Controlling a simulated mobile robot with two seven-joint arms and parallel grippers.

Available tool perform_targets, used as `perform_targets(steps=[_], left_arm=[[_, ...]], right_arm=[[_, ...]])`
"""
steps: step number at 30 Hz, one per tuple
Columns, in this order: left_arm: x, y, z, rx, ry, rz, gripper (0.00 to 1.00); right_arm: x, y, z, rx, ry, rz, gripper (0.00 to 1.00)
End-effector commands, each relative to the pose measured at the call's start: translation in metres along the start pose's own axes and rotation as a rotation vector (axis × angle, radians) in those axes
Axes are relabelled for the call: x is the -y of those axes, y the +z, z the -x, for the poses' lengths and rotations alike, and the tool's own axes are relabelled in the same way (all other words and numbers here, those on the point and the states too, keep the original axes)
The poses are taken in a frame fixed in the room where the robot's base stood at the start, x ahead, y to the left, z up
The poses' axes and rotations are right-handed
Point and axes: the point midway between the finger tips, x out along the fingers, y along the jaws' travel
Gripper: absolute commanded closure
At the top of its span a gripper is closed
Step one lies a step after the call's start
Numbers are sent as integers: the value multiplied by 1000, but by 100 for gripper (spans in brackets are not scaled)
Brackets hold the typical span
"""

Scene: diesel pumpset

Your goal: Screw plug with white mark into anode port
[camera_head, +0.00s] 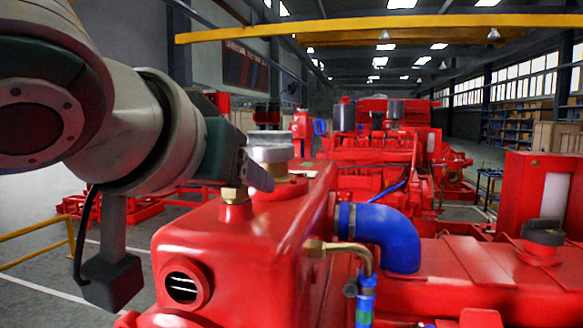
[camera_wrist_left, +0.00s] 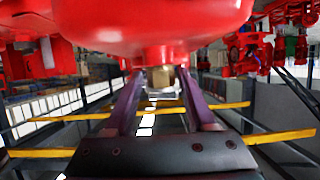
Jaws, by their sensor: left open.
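A brass hex plug (camera_head: 235,194) sits upright on a red boss on top of the red tank (camera_head: 265,240) in the head view. A brass hex piece, which looks like this plug, shows in the left wrist view (camera_wrist_left: 162,77) against the red body. My left gripper (camera_head: 257,178) is open beside the plug. In the left wrist view its two purple fingers (camera_wrist_left: 160,88) lie on either side of the brass piece, with a gap between them. I cannot make out a white mark or whether the plug is threaded in. The port under it is hidden. My right gripper is not in view.
A silver-topped cap (camera_head: 270,147) stands on the tank just behind my left gripper. A blue hose (camera_head: 388,235) and a brass elbow pipe (camera_head: 345,250) sit at the tank's right side. A black cap (camera_head: 543,232) is farther right. More red machinery stands behind.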

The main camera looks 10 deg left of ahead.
Motion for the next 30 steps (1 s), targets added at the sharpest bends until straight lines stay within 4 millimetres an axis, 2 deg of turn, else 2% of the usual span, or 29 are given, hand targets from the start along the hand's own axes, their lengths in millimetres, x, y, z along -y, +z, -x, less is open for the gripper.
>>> perform_targets(steps=[7,19,30], left_arm=[[-2,-1,1,3,-149,67,44],[-2,0,0,4,-419,177,44],[0,0,0,2,-466,194,44]], right_arm=[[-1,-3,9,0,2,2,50],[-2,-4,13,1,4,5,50],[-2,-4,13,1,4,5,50]])
